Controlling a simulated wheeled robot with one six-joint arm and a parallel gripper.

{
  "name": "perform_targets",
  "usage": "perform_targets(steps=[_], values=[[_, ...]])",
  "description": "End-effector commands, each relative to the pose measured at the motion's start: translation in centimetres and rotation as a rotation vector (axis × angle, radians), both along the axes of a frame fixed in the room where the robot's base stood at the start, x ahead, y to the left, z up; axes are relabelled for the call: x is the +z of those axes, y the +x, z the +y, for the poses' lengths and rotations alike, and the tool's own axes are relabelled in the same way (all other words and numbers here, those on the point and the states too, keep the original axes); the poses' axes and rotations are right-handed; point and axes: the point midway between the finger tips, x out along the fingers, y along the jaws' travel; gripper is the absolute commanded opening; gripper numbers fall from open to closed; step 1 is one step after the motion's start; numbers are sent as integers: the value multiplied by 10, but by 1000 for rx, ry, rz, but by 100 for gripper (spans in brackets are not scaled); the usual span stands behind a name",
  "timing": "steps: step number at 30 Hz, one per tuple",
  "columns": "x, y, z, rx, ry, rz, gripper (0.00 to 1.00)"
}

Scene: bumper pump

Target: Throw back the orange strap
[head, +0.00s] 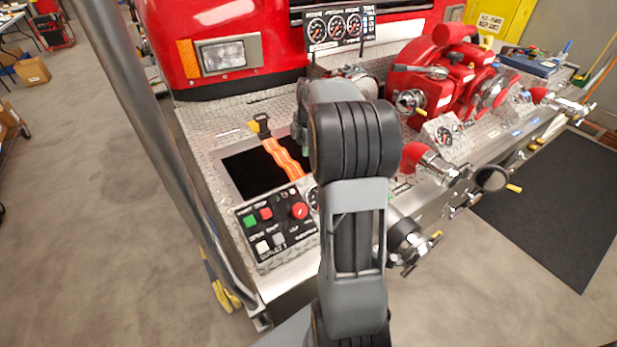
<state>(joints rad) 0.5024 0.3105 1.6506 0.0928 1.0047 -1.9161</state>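The orange strap (284,159) lies across a dark rectangular opening (243,173) in the diamond-plate bumper. Its upper-left end meets a black and yellow buckle (260,126) at the opening's far edge. The strap runs down and to the right, and its lower right end passes close to my arm and the control panel. My arm stands in the middle of the view, just right of the strap. My gripper is hidden behind the arm links, so I cannot see its fingers or its distance from the strap.
A control panel (277,223) with buttons and a red knob sits in front of the opening. A red pump (437,84) with gauges and valves stands on the bumper's right. The red truck front (226,50) rises behind. Grey floor (110,220) is open at left.

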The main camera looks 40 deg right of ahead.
Motion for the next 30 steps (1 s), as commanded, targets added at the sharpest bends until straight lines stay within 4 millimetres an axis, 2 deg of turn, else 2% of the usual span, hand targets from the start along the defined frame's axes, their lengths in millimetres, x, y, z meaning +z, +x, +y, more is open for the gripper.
perform_targets(steps=[1,3,7,11,24,30], values=[[-10,3,-11,39,-4,6,37],[-17,6,-21,89,-12,9,37],[-29,10,-30,140,-18,14,37],[-46,13,-32,153,-19,17,37],[-126,27,-31,153,-19,17,37],[-148,32,-32,153,-20,15,37]])
